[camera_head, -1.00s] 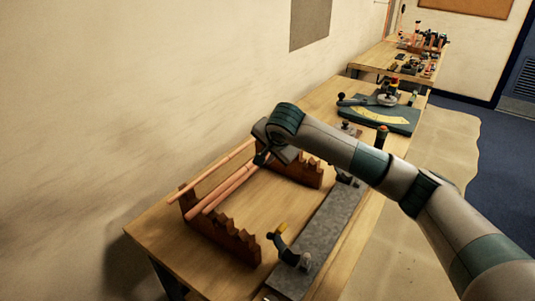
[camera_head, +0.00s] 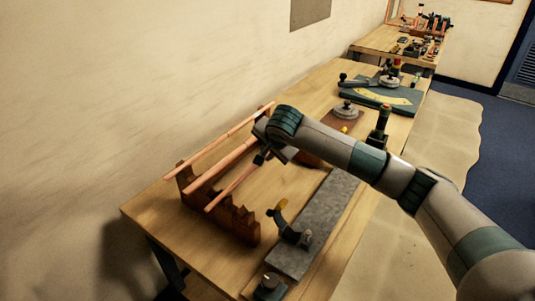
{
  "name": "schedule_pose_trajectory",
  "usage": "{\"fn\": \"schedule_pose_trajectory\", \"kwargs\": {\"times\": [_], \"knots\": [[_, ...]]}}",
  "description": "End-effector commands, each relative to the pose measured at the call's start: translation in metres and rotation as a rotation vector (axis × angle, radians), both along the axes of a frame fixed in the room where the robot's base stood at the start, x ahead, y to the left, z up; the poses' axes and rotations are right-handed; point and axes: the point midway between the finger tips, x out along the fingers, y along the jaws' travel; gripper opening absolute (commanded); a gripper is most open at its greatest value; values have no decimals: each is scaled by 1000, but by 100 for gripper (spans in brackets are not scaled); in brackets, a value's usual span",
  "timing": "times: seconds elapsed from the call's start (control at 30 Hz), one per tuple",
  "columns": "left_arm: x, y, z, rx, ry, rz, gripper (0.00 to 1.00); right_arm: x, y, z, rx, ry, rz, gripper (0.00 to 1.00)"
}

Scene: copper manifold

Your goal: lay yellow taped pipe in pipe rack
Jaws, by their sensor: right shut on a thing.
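Copper pipes run across the pipe rack, which has a stepped, notched brown front support (camera_head: 243,228). One long pipe (camera_head: 215,143) lies on the wall side and a thicker one (camera_head: 213,172) lies beside it. My right gripper (camera_head: 261,158) is shut on a third pipe (camera_head: 228,190), the one nearest the grey plate. This pipe's near end is over or at the notches of the front support; I cannot tell if it touches. I see no yellow tape on it; its far part is hidden by my gripper. My left gripper is not in view.
A grey plate (camera_head: 318,225) with a dark, yellow-tipped clamp (camera_head: 281,215) lies right of the rack. A green board (camera_head: 383,95) with a yellow scale stands farther back on the bench. The wall is close on the left.

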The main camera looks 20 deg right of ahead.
Motion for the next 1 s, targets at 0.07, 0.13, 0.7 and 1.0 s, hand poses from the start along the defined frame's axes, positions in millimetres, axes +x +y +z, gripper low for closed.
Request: {"fn": "schedule_pose_trajectory", "kwargs": {"times": [0.07,0.13,0.7,1.0], "knots": [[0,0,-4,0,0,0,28,0,0,-3,0,-2,0,0],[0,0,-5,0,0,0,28,0,0,-3,0,-2,0,0],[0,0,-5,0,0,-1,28,0,0,-4,0,-1,0,33],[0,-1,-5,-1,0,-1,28,0,0,-4,1,1,0,45]]}}
